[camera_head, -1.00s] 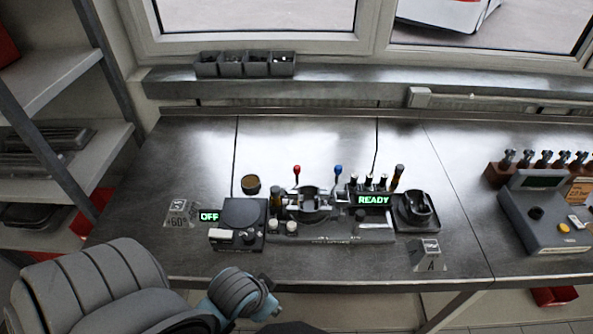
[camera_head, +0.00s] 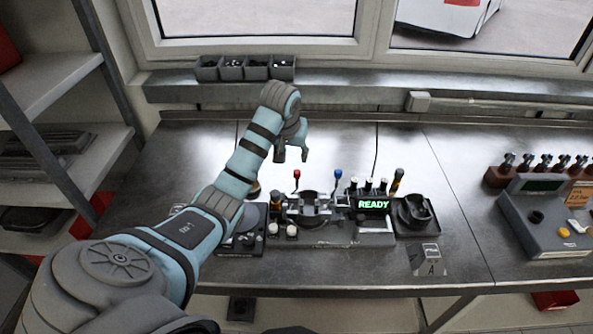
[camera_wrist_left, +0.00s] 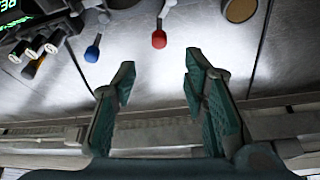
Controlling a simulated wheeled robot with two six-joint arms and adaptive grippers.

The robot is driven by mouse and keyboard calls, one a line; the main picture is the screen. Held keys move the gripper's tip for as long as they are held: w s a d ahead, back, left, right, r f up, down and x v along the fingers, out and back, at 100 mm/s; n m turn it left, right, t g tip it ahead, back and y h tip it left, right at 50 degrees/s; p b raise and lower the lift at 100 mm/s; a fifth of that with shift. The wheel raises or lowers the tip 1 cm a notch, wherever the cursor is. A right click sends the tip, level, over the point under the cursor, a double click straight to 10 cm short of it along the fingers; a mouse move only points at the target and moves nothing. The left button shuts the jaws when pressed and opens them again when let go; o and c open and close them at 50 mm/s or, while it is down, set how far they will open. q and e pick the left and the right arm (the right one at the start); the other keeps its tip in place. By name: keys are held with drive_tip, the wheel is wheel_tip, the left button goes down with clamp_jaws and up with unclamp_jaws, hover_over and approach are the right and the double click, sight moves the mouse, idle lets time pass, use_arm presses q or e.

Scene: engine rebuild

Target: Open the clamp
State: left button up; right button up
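The clamp fixture (camera_head: 309,208) stands on the bench, with a round ring-shaped part at its middle. A red-knobbed lever (camera_head: 297,175) and a blue-knobbed lever (camera_head: 338,174) rise behind it. In the left wrist view the red knob (camera_wrist_left: 159,39) and the blue knob (camera_wrist_left: 92,50) show beyond the fingers. My left gripper (camera_head: 292,157) is open and empty, above the bench behind the red lever and apart from it; its spread fingers (camera_wrist_left: 164,85) show in the wrist view. My right gripper is not in view.
A READY display (camera_head: 373,204) and several upright dark tools stand right of the fixture. A dark round holder (camera_head: 416,212) sits farther right. Grey bins (camera_head: 245,67) stand on the window ledge. A control box (camera_head: 550,220) is at the far right. The bench behind the fixture is clear.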

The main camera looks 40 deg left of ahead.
sight(297, 171)
use_arm(q)
drive_tip(key=x, duration=1.1)
drive_tip(key=shift+w, duration=0.2)
drive_tip(key=shift+s, duration=0.1)
clamp_jaws()
